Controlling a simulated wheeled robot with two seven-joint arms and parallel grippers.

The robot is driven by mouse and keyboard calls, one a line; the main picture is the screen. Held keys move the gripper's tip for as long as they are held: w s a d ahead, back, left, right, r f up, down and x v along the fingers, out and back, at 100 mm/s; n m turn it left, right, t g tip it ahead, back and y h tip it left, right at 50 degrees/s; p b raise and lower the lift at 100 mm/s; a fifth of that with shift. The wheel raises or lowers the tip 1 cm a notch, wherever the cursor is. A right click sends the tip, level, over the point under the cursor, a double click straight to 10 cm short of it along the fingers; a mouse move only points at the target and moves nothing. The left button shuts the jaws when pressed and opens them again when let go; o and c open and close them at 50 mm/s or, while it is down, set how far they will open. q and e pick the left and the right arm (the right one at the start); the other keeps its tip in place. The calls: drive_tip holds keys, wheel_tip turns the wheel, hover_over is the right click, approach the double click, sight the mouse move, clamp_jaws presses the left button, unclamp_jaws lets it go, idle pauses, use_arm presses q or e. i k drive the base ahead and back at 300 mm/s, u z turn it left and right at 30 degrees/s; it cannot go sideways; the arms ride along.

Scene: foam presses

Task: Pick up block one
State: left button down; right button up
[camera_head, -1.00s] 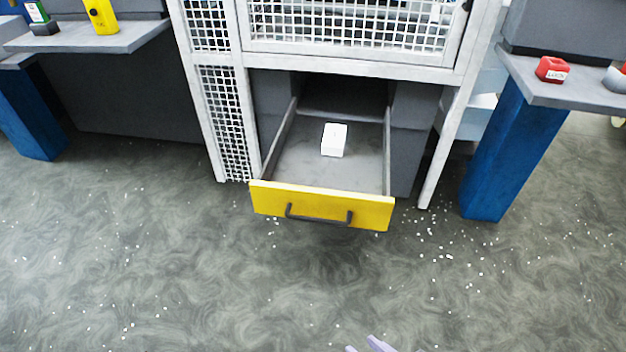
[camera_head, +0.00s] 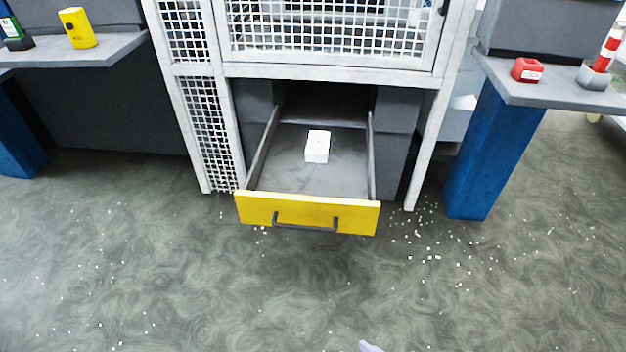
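A white block (camera_head: 317,147) lies in the open drawer (camera_head: 345,178) of the press, near the middle of its grey floor. I take this to be block one; no label on it can be read. The drawer has a yellow front (camera_head: 307,214) with a dark handle. Only a small pale tip (camera_head: 370,346) shows at the bottom edge, apparently part of one of my grippers. I cannot tell which gripper it is or whether it is open. It is well away from the drawer and the block.
A white mesh frame (camera_head: 330,70) stands above the drawer. A grey shelf with a yellow object (camera_head: 78,28) is at left. Speckled floor in front is clear.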

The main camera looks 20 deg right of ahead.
sight(317, 150)
drive_tip(key=u, duration=1.3)
drive_tip(key=i, duration=1)
drive_tip(key=z, duration=1.55)
drive_tip(key=i, duration=1)
